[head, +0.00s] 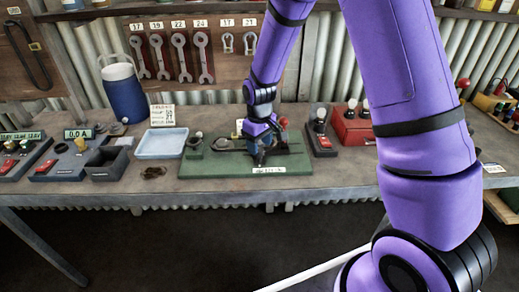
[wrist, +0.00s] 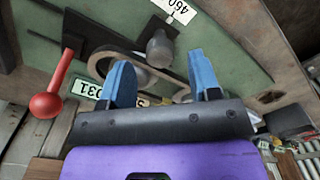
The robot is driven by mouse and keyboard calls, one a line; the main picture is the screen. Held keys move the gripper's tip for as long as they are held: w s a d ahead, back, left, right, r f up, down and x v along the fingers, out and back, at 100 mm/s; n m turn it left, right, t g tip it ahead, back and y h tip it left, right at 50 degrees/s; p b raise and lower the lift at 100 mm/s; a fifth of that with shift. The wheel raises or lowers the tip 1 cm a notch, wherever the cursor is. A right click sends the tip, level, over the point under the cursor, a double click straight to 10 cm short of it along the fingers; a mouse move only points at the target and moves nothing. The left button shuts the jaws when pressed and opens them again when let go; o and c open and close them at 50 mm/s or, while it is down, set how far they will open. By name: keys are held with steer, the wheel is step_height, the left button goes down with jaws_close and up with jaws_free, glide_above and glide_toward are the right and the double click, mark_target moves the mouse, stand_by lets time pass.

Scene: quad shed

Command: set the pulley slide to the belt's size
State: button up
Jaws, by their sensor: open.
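The pulley rig sits on a green board (head: 205,172) on the bench; it also fills much of the wrist view (wrist: 225,45). In the wrist view a belt loop (wrist: 97,58) runs around round pulleys, partly hidden behind my fingers. A grey knob or post (wrist: 160,48) stands beside the belt, near a tag reading 460 (wrist: 175,11). A lever with a red ball (wrist: 47,105) is at the left; the ball also shows in the head view (head: 283,122). My gripper (wrist: 161,76) is open over the rig, its blue fingers apart, with nothing clearly between them. In the head view it (head: 258,158) is low over the board.
Left of the board stand a light blue tray (head: 162,143), a dark bin (head: 108,164) and a blue jug (head: 124,95). Wrenches (head: 181,57) hang behind.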

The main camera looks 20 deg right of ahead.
steer(key=shift+f, duration=1.35)
steer(key=shift+c, duration=0.3)
jaws_close()
steer(key=shift+s+d, duration=0.25)
steer(key=shift+d, duration=0.5)
steer(key=shift+s+d, duration=0.2)
steer(key=shift+d, duration=0.5)
steer(key=shift+o, duration=0.3)
jaws_free()
